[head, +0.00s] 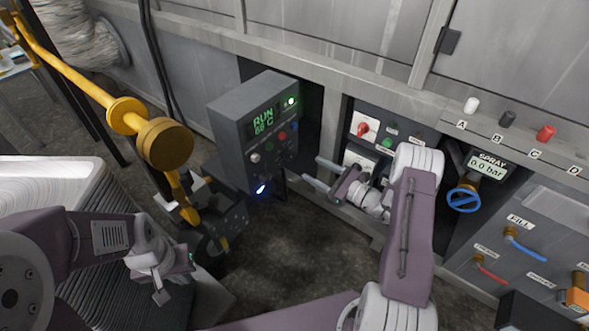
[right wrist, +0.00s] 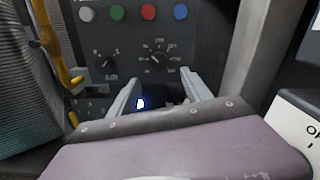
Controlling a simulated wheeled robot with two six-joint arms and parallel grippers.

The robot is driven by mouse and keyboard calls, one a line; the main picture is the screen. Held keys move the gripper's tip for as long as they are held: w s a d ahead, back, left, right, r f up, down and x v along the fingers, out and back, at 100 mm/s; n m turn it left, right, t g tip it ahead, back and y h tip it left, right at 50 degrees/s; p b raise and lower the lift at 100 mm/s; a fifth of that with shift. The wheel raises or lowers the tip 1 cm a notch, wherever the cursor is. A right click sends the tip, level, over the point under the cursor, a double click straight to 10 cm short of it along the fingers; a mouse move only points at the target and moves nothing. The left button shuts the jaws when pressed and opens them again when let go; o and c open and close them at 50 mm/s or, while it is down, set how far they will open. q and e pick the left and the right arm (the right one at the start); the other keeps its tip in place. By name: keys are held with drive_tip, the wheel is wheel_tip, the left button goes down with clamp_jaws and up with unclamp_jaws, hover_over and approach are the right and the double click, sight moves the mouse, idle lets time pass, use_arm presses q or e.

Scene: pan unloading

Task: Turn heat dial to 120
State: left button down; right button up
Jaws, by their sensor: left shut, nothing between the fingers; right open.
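A grey control box (head: 255,130) with a green display reading "RUN" and what looks like "60 C" stands in the middle of the head view. In the right wrist view its panel shows a dial with a numbered scale (right wrist: 155,58) and a smaller dial (right wrist: 107,61) to its left. The dial labels are too small to read surely. My right gripper (right wrist: 160,92) is open and empty, its fingers pointing at the panel just below the numbered dial. In the head view the right gripper (head: 318,175) is right of the box. My left gripper (head: 161,294) is shut and empty at lower left.
Several coloured buttons, including a green one (right wrist: 118,12), line the panel above the dials. A blue-white light (right wrist: 140,102) glows between my right fingers. A yellow pipe (head: 80,80) is left of the box.

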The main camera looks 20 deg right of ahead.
sight(293, 157)
drive_tip(key=b+x, duration=0.4)
drive_tip(key=x, duration=0.4)
drive_tip(key=shift+a+f+b, duration=0.1)
drive_tip(key=shift+b, duration=0.3)
drive_tip(key=shift+w+a, duration=0.3)
drive_tip(key=shift+w, duration=0.1)
drive_tip(key=shift+r, duration=0.25)
clamp_jaws()
